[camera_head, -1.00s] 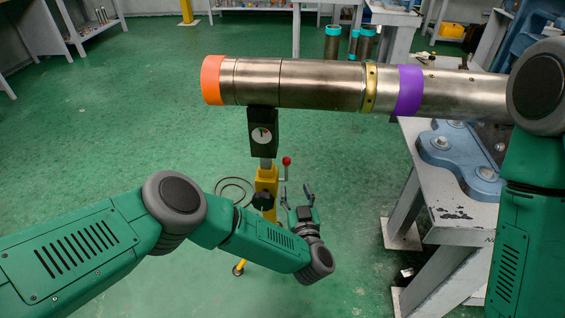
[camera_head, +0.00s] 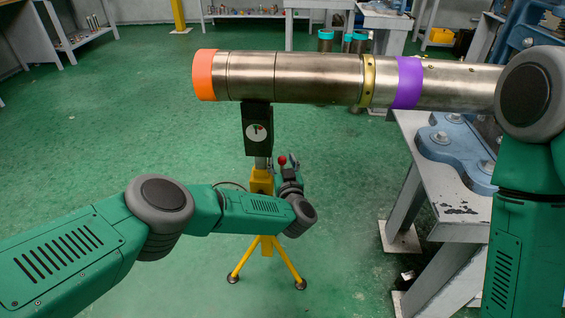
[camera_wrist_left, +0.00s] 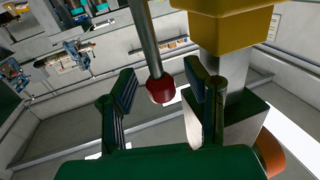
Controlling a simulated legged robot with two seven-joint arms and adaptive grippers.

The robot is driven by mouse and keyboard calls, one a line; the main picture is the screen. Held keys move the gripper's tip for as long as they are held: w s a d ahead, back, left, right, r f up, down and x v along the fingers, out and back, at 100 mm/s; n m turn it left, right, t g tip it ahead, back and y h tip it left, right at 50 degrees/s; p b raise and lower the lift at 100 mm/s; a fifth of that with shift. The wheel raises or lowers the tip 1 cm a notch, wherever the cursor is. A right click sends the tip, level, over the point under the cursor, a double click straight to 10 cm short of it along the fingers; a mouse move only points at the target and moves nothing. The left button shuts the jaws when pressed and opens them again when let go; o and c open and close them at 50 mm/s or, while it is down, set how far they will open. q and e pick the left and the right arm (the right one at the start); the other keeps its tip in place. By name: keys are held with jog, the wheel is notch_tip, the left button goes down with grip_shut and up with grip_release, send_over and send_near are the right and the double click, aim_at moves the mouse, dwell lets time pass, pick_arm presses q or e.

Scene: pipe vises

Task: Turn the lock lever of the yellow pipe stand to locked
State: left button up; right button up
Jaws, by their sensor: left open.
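The yellow pipe stand (camera_head: 262,182) stands under the left part of a long metal pipe (camera_head: 317,78), on splayed yellow legs. Its lock lever ends in a red knob (camera_head: 282,160), just right of the stand's column. In the left wrist view the red knob (camera_wrist_left: 161,90) on its grey rod lies between the two fingers, with visible gaps on both sides. My left gripper (camera_head: 289,166) is open around the knob, seemingly not touching it. My left forearm hides part of the stand's middle. My right arm shows at the right edge, but its gripper is out of view.
A black head with a round dial (camera_head: 257,133) sits between stand and pipe. The pipe has an orange end (camera_head: 204,76) and a purple band (camera_head: 408,82). A grey workbench (camera_head: 455,207) with a blue vise (camera_head: 450,150) stands right. Green floor is open at left.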

pick_arm(q)
jog(key=shift+a, duration=0.1)
grip_shut()
jog(key=shift+s+d+f+t+b, duration=0.2)
jog(key=shift+s+t+b, duration=0.3)
jog(key=shift+b, duration=0.35)
jog(key=s+n+t+y+b, duration=0.1)
jog(key=b, duration=0.2)
jog(key=s+f+t+y+b, duration=0.1)
jog(key=t+b, duration=0.1)
jog(key=b, duration=0.1)
jog(key=s+n+t+y+b, duration=0.1)
jog(key=s+t+b, duration=0.1)
jog(key=b, duration=0.1)
jog(key=shift+f+n, duration=0.25)
jog(key=shift+n, duration=0.05)
grip_release()
jog(key=shift+r, duration=0.1)
